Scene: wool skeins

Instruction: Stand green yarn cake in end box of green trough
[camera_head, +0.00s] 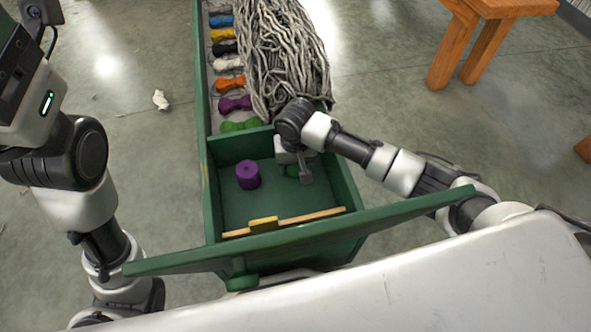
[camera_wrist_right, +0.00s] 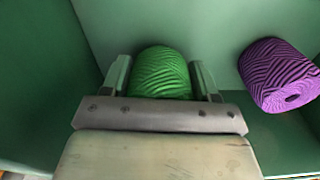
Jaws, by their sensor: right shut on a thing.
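The green yarn cake (camera_wrist_right: 162,72) is between the two fingers of my right gripper (camera_wrist_right: 162,80) in the right wrist view. In the head view the cake (camera_head: 292,170) is a small green patch, mostly hidden by my right gripper (camera_head: 303,174). My right gripper is shut on it, inside the end box of the green trough (camera_head: 204,180). I cannot tell whether the cake touches the box floor. A purple yarn cake (camera_head: 248,175) stands in the same box, to the left; in the right wrist view it (camera_wrist_right: 277,75) is apart from the green one. My left arm shows, but its fingers do not.
Several coloured skeins, such as a purple one (camera_head: 235,104), lie in a row in the long part of the trough beside a grey wool heap (camera_head: 285,55).

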